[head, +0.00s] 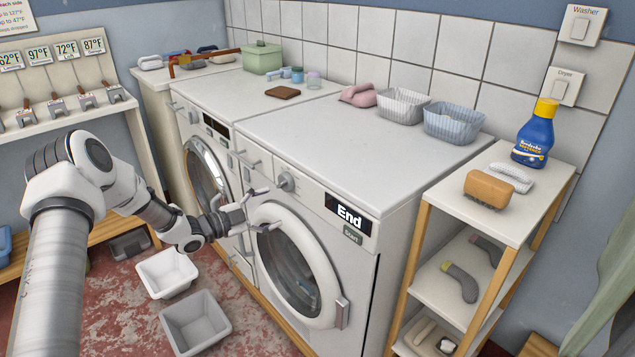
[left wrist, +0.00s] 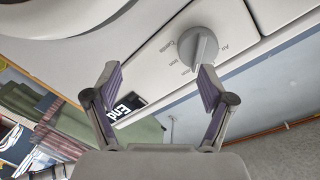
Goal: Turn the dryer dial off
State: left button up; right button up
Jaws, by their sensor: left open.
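The grey round dial (head: 285,182) sits at the left of the control panel on the nearer white front-loading machine (head: 330,130), whose display (head: 349,215) reads "End". In the left wrist view the dial (left wrist: 198,48) has a raised grip bar and small printed labels around it. My left gripper (head: 262,210) is open and empty in front of this machine, just below the dial. In the left wrist view the right finger of the left gripper (left wrist: 158,76) overlaps the dial's lower edge; I cannot tell whether they touch. My right gripper is not in view.
The round door (head: 293,262) is close beside my left gripper. A second machine (head: 205,150) stands to the left. A shelf (head: 500,195) with a blue bottle (head: 535,133) stands at the right. Two bins (head: 195,322) lie on the floor. Wall switches (head: 567,86) are at top right.

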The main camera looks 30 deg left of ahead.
aim_at(279, 185)
pick_arm(q)
jog(key=a+r+n+t, duration=0.1)
jog(key=a+r, duration=0.2)
jog(key=shift+y, duration=0.4)
jog(key=x, duration=0.4)
jog(key=b+x, duration=0.1)
jog(key=x, duration=0.1)
jog(key=shift+w+a+f, duration=0.15)
jog(key=shift+w+a, duration=0.05)
jog(key=shift+w, duration=0.05)
jog(key=shift+w+d+r, duration=0.2)
jog(key=shift+d+r, duration=0.05)
jog(key=c, duration=1.2)
